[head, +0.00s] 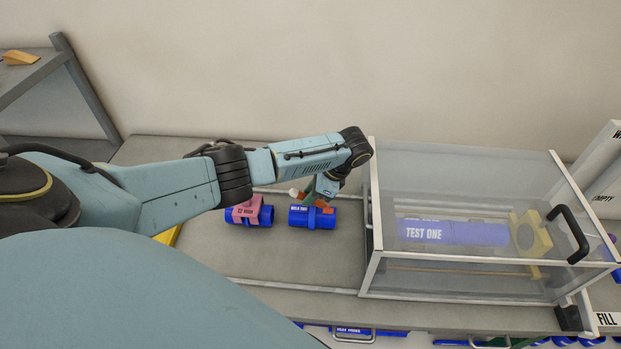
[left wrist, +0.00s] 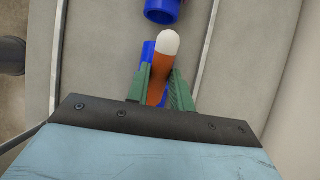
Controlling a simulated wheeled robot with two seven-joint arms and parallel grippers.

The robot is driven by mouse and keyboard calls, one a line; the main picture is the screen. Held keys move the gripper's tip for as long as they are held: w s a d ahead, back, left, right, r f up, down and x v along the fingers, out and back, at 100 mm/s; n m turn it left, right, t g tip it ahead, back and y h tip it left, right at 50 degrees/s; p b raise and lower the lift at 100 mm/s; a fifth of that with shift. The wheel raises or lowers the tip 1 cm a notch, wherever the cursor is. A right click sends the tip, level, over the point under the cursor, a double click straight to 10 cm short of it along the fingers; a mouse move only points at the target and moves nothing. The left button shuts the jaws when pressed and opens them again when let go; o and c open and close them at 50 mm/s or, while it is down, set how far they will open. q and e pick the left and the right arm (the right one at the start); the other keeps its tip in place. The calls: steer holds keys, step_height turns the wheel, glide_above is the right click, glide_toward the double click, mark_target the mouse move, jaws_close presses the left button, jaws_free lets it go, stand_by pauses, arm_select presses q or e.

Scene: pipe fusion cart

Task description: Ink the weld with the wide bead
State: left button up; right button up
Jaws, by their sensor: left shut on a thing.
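My left gripper (head: 318,194) is shut on an orange marker (left wrist: 159,82) with a rounded white end (left wrist: 168,42). Its green fingers hold the marker's sides. In the head view the white end points left, above a labelled blue pipe piece (head: 298,216). Part of this pipe shows behind the marker in the left wrist view (left wrist: 148,52). I cannot make out bead widths or any ink. My right gripper is not in view.
A clear box (head: 460,175) with a black handle (head: 568,234) stands right of the pipes, holding a blue pipe marked TEST ONE (head: 453,232). A shelf (head: 40,75) is at the far left. The grey bench (head: 290,265) is bare in front of the pipes.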

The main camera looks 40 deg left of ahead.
arm_select(q)
steer(key=shift+r, duration=2.85)
